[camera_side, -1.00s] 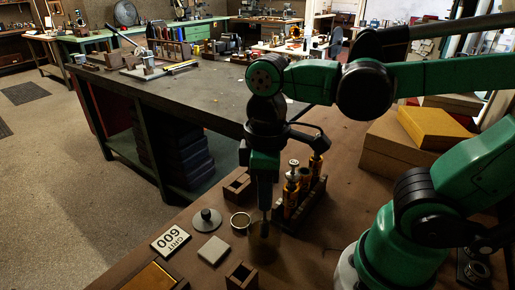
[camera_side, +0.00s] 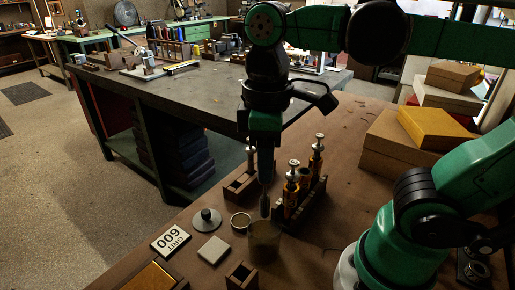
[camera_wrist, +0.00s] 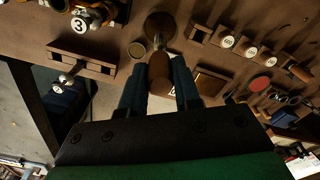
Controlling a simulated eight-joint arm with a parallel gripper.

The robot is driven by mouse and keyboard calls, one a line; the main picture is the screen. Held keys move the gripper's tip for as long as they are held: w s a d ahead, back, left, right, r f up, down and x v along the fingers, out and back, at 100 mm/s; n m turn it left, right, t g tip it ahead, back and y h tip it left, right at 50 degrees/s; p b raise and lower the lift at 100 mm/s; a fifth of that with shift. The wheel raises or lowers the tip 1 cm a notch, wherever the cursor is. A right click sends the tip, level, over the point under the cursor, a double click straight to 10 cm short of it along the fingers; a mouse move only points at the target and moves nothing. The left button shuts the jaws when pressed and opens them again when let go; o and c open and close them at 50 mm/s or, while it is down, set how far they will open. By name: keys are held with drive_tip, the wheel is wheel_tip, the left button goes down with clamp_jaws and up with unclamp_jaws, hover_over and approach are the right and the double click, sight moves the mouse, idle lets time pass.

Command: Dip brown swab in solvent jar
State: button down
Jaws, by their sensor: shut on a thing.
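My gripper (camera_wrist: 158,88) points down and is shut on the brown swab (camera_wrist: 159,68), whose rounded brown end shows between the fingers in the wrist view. In the side view, the swab's dark lower end (camera_side: 265,207) hangs just above the solvent jar (camera_side: 264,243), roughly over its mouth. The jar is a dark, translucent open cylinder standing on the brown bench; it also shows in the wrist view (camera_wrist: 160,24), beyond the swab. Its contents are too dark to make out.
A round shallow tin (camera_side: 240,221) sits close to the jar's left. A knobbed disc (camera_side: 207,220), a pale square block (camera_side: 213,249) and a "GRIT 600" box (camera_side: 171,241) lie further left. A rack of bottles (camera_side: 300,197) stands close on the right.

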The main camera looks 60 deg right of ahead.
drive_tip(key=shift+r, duration=3)
drive_tip(key=w+d+f+m, duration=0.2)
drive_tip(key=w+f+m, duration=0.1)
drive_tip(key=w, duration=0.4)
drive_tip(key=w+d+f+m, duration=0.2)
drive_tip(key=w+f+m, duration=0.1)
drive_tip(key=w, duration=0.3)
drive_tip(key=shift+w+d+f, duration=0.25)
drive_tip(key=shift+w+f, duration=0.15)
drive_tip(key=shift+f, duration=0.05)
